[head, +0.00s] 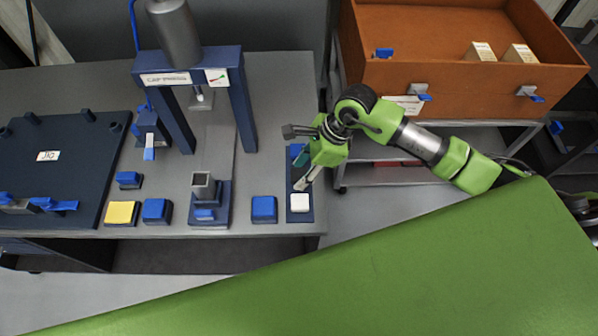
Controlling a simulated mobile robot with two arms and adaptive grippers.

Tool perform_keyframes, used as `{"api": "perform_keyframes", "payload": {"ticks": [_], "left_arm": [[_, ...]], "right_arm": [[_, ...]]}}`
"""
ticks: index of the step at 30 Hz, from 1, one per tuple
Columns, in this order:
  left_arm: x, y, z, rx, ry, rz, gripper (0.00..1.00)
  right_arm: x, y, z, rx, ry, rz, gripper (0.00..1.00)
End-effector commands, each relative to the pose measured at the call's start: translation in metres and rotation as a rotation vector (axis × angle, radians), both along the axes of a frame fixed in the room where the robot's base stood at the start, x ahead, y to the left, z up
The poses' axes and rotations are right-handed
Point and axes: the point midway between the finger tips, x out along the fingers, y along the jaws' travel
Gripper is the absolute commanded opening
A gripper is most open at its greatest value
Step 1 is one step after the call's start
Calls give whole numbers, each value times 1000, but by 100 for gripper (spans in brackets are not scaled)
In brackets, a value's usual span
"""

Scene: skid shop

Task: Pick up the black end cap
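My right arm comes in from the right, and its gripper (303,184) points down over the narrow dark blue strip (306,216) at the bench's right edge. The fingertips are just above the white block (300,202) in the picture. They are too small to show whether they are open or shut, or hold anything. I cannot make out a black end cap; the gripper hides the middle of the strip. A grey square tube (203,185) stands upright in a dark blue fixture (221,213). My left gripper is not in view.
A press with a dark blue frame (241,110) stands on the grey bench (275,85). Blue blocks (264,209) and a yellow block (121,213) line the front. A dark blue plate (60,170) lies left. An orange-brown bin (430,80) stands on a cart at right.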

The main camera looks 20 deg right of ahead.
Motion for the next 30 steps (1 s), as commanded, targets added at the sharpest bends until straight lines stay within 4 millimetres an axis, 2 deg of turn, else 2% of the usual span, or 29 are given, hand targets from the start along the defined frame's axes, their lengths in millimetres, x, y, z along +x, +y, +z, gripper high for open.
{"api": "perform_keyframes", "payload": {"ticks": [5,11,12,15,26,30], "left_arm": [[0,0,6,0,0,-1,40],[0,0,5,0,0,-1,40],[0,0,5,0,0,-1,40],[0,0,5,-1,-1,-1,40],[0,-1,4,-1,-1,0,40],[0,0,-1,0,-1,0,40]], "right_arm": [[2,7,-15,1,0,0,39],[2,7,-17,1,-2,1,39],[2,7,-17,1,-2,1,36],[2,7,-17,1,-2,1,15],[3,7,-16,0,-2,0,15],[3,7,-10,1,-5,1,15]]}}
